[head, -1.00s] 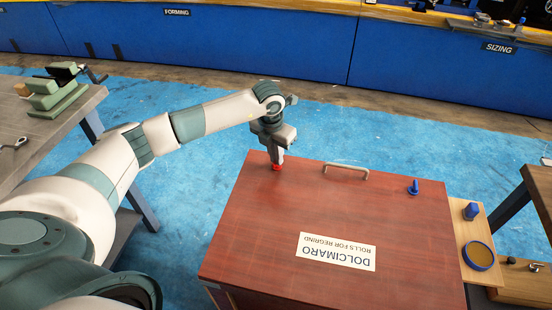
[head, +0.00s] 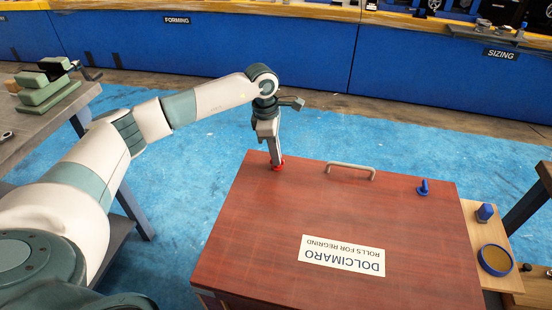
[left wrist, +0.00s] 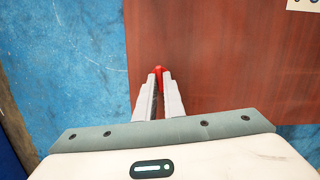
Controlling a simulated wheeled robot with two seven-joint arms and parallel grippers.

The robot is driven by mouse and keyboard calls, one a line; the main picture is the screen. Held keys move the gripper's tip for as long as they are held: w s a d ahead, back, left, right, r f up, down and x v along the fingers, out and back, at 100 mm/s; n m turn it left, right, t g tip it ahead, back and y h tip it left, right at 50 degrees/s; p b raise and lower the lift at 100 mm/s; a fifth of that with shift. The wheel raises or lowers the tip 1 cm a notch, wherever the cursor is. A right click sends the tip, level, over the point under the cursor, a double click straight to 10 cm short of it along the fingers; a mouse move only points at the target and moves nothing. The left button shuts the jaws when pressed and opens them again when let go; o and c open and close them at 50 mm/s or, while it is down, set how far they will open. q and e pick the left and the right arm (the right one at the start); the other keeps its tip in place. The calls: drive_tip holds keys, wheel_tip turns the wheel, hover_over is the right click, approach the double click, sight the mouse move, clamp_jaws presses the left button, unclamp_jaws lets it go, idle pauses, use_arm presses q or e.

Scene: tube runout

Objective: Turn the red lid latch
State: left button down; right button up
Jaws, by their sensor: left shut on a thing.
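The red lid latch (head: 278,163) sits near the far left corner of the brown wooden lid (head: 250,225). My left gripper (head: 275,160) reaches down onto it from above and is shut on it. In the left wrist view the tip of the red latch (left wrist: 158,70) shows between the two fingers (left wrist: 158,90), at the lid's edge. The fingers hide most of the latch, so its exact angle is hard to tell. My right gripper is in neither view.
A metal handle (head: 350,169) and a blue knob (head: 423,187) are on the lid's far side. A label (head: 342,256) lies on the lid. A side shelf (head: 487,227) on the right bears a round dish (head: 495,259). A grey workbench (head: 40,135) stands at left.

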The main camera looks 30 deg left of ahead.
use_arm(q)
drive_tip(key=c, duration=1.8)
unclamp_jaws()
drive_tip(key=shift+m, duration=0.3)
drive_tip(key=shift+c, duration=0.2)
drive_tip(key=shift+r, duration=0.1)
drive_tip(key=shift+r+p, duration=1.8)
drive_tip(key=shift+r, duration=1.1)
wheel_tip(320, 180, up, 17)
drive_tip(key=a, duration=0.2)
drive_tip(key=shift+s+a+b, duration=0.2)
drive_tip(key=shift+s+b, duration=0.15)
drive_tip(key=shift+s, duration=0.05)
